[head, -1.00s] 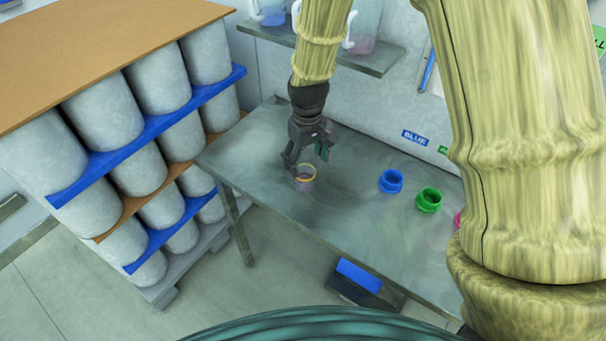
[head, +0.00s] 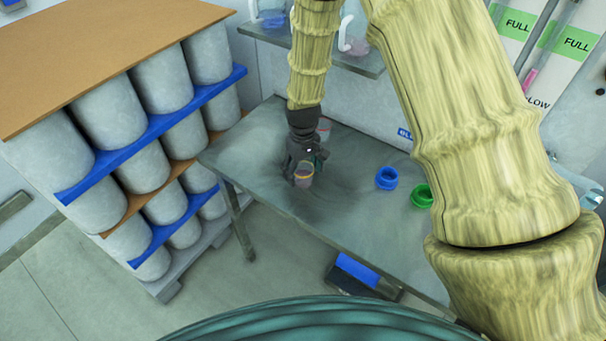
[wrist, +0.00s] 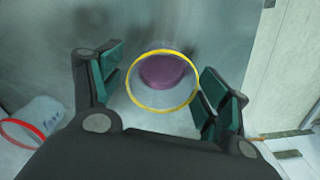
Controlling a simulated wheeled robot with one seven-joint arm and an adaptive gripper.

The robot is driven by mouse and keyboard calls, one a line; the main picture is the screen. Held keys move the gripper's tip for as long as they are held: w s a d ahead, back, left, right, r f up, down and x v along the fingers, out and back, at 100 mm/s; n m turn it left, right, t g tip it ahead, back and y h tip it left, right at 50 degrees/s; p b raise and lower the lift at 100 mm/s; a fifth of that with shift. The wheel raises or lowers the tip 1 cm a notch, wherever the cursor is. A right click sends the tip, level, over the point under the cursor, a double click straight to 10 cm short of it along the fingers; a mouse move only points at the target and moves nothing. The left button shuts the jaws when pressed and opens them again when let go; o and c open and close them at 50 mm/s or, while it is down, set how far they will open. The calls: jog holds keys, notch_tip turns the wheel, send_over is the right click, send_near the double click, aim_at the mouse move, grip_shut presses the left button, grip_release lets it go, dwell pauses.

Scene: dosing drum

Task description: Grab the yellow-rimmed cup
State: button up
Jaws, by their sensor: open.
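The yellow-rimmed cup (head: 304,174) stands on the grey metal table (head: 262,135), near its left end. It is clear, with purple contents low inside. In the wrist view the cup (wrist: 163,104) shows its yellow rim between my two fingers. My gripper (head: 304,168) is open and low at the cup, with a finger on each side. In the wrist view my gripper (wrist: 160,90) has green pads left and right of the rim. The right pad looks very close to the rim; I cannot tell whether it touches.
A red-rimmed clear cup (wrist: 38,122) stands nearby, also behind my gripper in the head view (head: 323,128). A blue ring-shaped container (head: 387,178) and a green one (head: 422,196) stand to the right. A drum rack (head: 150,130) is at left.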

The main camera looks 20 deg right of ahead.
aim_at(303, 164)
jog(key=shift+s+r, duration=0.25)
jog(key=shift+s, duration=0.05)
jog(key=shift+c, duration=0.7)
jog(key=shift+w+f, duration=0.15)
jog(key=shift+w, duration=0.05)
jog(key=c, duration=1)
jog(key=shift+s, duration=0.1)
jog(key=shift+r, duration=0.2)
jog(key=shift+r+b, duration=0.95)
jog(key=shift+r, duration=0.5)
jog(key=shift+s+r, duration=0.1)
jog(key=shift+s, duration=0.1)
jog(key=s+a+r+b, duration=0.1)
jog(key=s+a+b, duration=0.2)
jog(key=s, duration=1.2)
jog(key=shift+a+r+b, duration=0.2)
jog(key=shift+r+b, duration=0.1)
jog(key=shift+b, duration=0.7)
jog(key=shift+s, duration=0.1)
